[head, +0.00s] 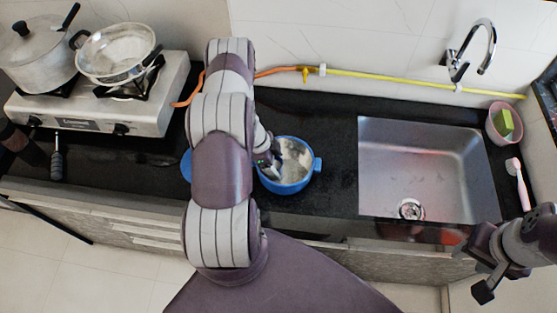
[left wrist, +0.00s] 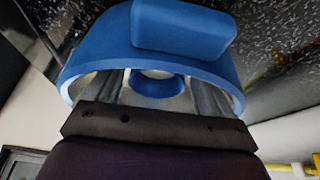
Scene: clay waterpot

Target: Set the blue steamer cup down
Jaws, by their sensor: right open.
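The blue steamer cup (head: 316,165) is at the counter's middle, just right of my left arm, with a pale, greyish interior and a blue handle on its right. My left gripper (head: 269,164) is at the cup's left side, partly hidden by my arm. In the left wrist view, the cup's blue wall and handle (left wrist: 185,28) fill the top, with a smaller blue ring (left wrist: 158,84) between my two grey fingers. Whether the fingers grip anything is unclear, as is whether the cup touches the counter. My right gripper (head: 481,275) is open and empty at lower right.
Part of another blue object (head: 186,164) shows left of my arm. A sink (head: 420,165) and pink bowl (head: 500,124) are at right. Dark counter between cup and sink is clear.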

